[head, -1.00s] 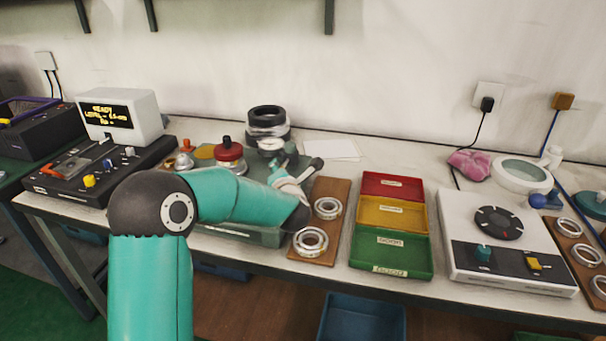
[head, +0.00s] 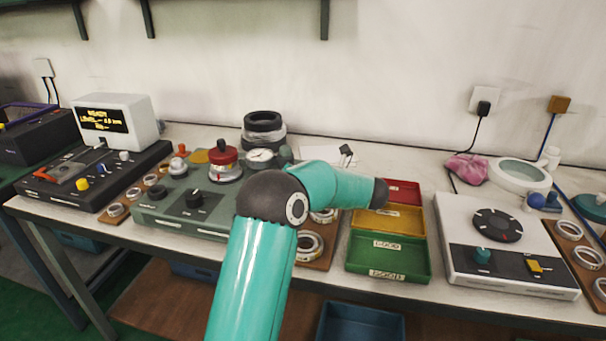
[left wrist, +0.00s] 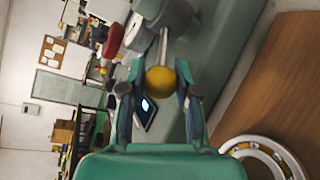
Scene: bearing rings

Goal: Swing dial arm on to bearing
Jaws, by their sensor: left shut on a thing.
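A green-grey bench gauge (head: 165,212) stands on the bench with a red-topped spindle (head: 223,158). The round white dial (head: 261,155) sits right of the spindle, beside a grey post (head: 285,154). In the left wrist view a yellow ball knob (left wrist: 161,80) on a thin metal rod leads to a grey cylinder (left wrist: 170,16). My left gripper (left wrist: 158,88) is shut on this knob, a finger on each side. In the head view my own arm hides the knob and most of that gripper. I cannot tell whether a bearing is under the dial. My right gripper is out of view.
Bearing rings (head: 311,245) lie on a brown board (head: 322,262) by my arm; one ring (left wrist: 262,155) shows in the left wrist view. Red, yellow and green trays (head: 388,262) stand to its right, then a white dial box (head: 455,220). Stacked dark rings (head: 264,122) stand behind.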

